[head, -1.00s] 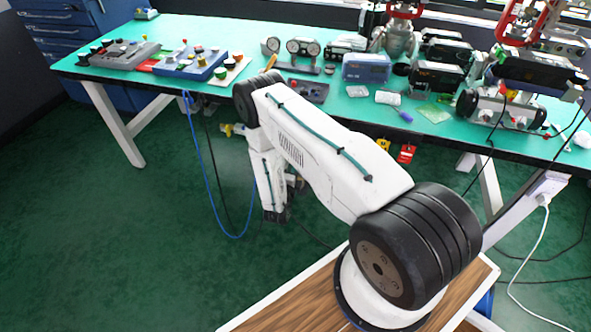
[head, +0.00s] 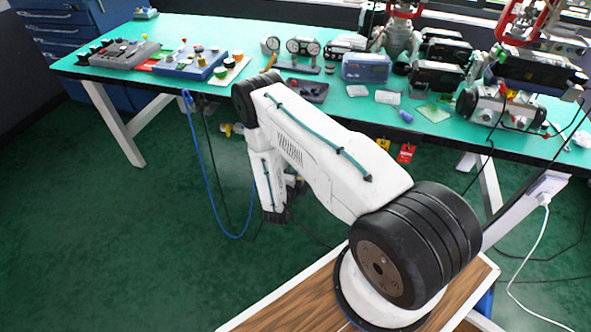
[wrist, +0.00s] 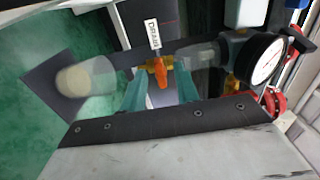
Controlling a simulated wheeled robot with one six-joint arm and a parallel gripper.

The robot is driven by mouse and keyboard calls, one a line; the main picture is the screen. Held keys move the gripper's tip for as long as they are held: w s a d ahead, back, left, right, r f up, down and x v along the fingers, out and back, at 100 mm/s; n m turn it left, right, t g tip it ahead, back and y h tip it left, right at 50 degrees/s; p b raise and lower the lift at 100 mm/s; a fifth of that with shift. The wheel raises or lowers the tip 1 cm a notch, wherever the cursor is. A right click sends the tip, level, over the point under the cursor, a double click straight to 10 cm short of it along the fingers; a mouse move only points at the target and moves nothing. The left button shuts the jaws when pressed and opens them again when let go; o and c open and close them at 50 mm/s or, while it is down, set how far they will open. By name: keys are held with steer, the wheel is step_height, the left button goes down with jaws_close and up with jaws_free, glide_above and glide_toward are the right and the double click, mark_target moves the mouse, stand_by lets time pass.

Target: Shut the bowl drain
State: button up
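In the wrist view, a small orange drain handle (wrist: 160,72) sits on a yellowish fitting, just below a white tag marked DRAIN (wrist: 152,33). A clear bowl (wrist: 95,78) lies to the left of it in the picture. My gripper (wrist: 159,84) shows as two teal fingers, one on each side of the orange handle. The fingers are apart and the handle shows between them; I see no clear contact. In the head view my arm hides the drain and most of the gripper.
A round pressure gauge (wrist: 266,62) and a red knob (wrist: 273,103) are at the right in the wrist view. In the head view, the green-topped bench (head: 330,88) stands above this spot. A blue hose (head: 205,175) hangs left of my arm. Green floor is open at left.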

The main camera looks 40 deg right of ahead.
steer(key=v, duration=0.7)
steer(key=shift+s+a, duration=0.2)
steer(key=shift+a, duration=0.05)
